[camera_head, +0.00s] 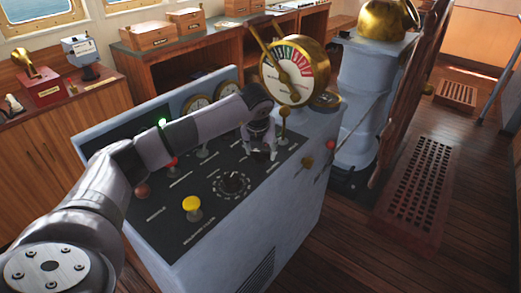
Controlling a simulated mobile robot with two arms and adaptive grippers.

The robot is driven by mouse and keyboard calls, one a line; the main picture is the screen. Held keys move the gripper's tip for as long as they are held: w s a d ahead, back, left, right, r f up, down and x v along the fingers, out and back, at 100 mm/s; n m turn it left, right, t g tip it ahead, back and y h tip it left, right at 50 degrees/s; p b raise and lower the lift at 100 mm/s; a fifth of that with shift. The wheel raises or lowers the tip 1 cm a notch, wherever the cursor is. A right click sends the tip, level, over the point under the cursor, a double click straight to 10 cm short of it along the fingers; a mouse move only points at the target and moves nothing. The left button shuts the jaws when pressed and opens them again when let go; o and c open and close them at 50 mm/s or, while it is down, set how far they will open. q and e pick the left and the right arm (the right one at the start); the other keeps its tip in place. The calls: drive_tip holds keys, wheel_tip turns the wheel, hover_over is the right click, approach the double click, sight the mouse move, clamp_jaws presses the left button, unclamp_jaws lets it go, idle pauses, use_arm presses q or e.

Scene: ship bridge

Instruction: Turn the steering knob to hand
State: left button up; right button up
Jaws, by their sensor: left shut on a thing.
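The grey-blue control console (285,210) stands in the middle, its dark sloping top carrying knobs, buttons and small white labels. My left arm reaches across it from the left. My left gripper (261,154) points down at the right part of the panel and is shut on a small knob there, which looks like the steering knob. The fingers mostly hide this knob, so I cannot tell which way it points. The labels are too small to read surely. My right gripper is out of view.
Near the gripper are a black knob in a ring of marks (232,183), a brass lever (284,122) and a red-topped lever (331,146). A brass telegraph dial (293,71) rises behind.

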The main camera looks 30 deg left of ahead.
use_arm(q)
drive_tip(key=o, duration=1.1)
drive_tip(key=shift+o, duration=0.2)
drive_tip(key=v, duration=1.2)
